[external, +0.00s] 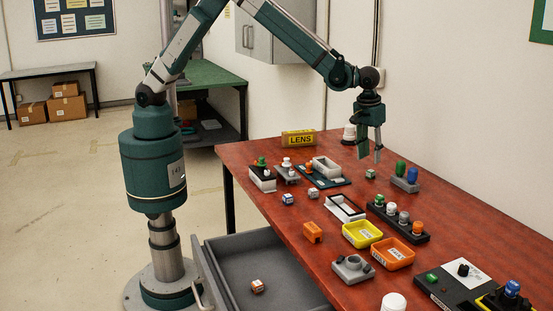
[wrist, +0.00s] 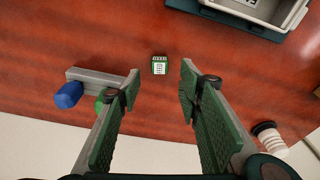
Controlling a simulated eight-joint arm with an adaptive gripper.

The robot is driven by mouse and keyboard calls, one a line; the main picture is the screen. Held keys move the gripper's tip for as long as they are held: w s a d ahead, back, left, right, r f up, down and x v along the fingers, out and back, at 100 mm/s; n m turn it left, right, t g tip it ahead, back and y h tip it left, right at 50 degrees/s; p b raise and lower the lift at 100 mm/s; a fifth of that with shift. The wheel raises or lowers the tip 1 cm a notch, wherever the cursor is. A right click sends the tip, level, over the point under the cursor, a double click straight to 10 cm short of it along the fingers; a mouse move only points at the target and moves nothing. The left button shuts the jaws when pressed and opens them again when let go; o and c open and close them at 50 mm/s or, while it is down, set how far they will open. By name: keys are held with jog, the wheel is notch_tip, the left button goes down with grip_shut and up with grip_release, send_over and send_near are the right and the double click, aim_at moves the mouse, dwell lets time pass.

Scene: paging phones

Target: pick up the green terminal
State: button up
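A small green block with a white marked face, which looks like the green terminal (wrist: 160,66), lies on the red-brown table. In the external view the green terminal (external: 370,174) is near the far side, left of a grey holder with green and blue pegs. My gripper (external: 370,158) hangs pointing down above it, fingers apart and empty. In the wrist view my gripper (wrist: 160,75) is open, and the block shows between the fingertips, ahead of them and not touched.
The pegs' grey holder (wrist: 98,78) lies left of the fingers, and a white-and-black knob (wrist: 270,138) to the right. A LENS sign (external: 299,139), a yellow tray (external: 362,234), an orange tray (external: 392,253) and a black rack (external: 415,228) share the table. The drawer (external: 235,270) is open.

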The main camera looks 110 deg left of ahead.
aim_at(371, 171)
jog(key=shift+a+f, duration=0.1)
jog(key=shift+f, duration=0.8)
jog(key=shift+w+a+f, duration=0.1)
jog(key=shift+a+f, duration=0.05)
jog(key=shift+f, duration=0.7)
jog(key=shift+w+a+f, duration=0.1)
jog(key=shift+w+f, duration=0.05)
jog(key=shift+f, duration=0.7)
jog(key=shift+w+a+f, duration=0.1)
jog(key=shift+a+f, duration=0.05)
jog(key=shift+f, duration=0.7)
jog(key=c, duration=0.9)
